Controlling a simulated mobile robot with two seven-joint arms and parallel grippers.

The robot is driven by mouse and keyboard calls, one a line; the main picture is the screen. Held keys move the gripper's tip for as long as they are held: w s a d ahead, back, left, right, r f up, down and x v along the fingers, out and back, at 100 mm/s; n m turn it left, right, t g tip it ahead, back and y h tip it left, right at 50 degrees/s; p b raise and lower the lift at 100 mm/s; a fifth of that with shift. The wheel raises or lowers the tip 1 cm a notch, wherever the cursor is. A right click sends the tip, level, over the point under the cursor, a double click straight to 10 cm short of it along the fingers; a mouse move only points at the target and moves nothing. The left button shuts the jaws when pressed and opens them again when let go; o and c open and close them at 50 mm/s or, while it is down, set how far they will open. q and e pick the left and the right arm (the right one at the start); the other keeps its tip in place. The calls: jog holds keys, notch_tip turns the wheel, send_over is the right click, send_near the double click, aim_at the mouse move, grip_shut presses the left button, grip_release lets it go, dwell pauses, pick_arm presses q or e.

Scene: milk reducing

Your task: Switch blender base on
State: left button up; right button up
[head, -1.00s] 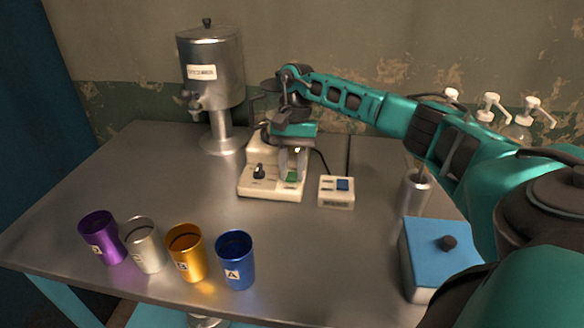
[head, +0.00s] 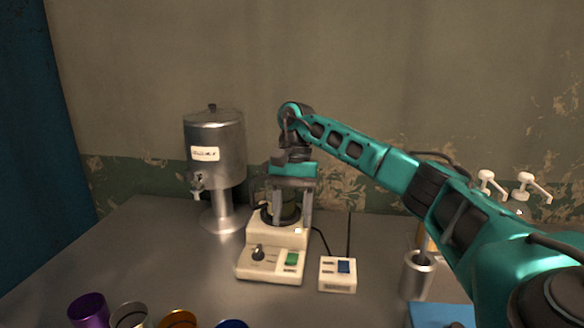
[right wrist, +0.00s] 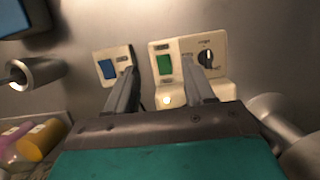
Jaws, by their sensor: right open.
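The cream blender base (head: 272,258) stands on the metal table, with a black knob (head: 258,253) and a green switch (head: 291,259) on its front panel. In the right wrist view the base (right wrist: 222,84) shows the green switch (right wrist: 165,65) and the knob (right wrist: 206,57), and a small lit spot below the switch. My right gripper (head: 292,222) is open and empty above the rear of the base, apart from the switch. In the right wrist view its two fingers (right wrist: 160,88) straddle the switch in the picture. My left gripper is out of view.
A cream box with a blue switch (head: 338,275) stands right of the base. A metal dispenser (head: 215,160) is behind left. Several cups, including a purple one (head: 89,310), line the front. A metal holder (head: 417,274) and a blue-topped box (head: 441,315) are at right.

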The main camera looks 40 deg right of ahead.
notch_tip(320, 180, up, 10)
jog(key=p, duration=0.4)
jog(key=shift+r, duration=0.25)
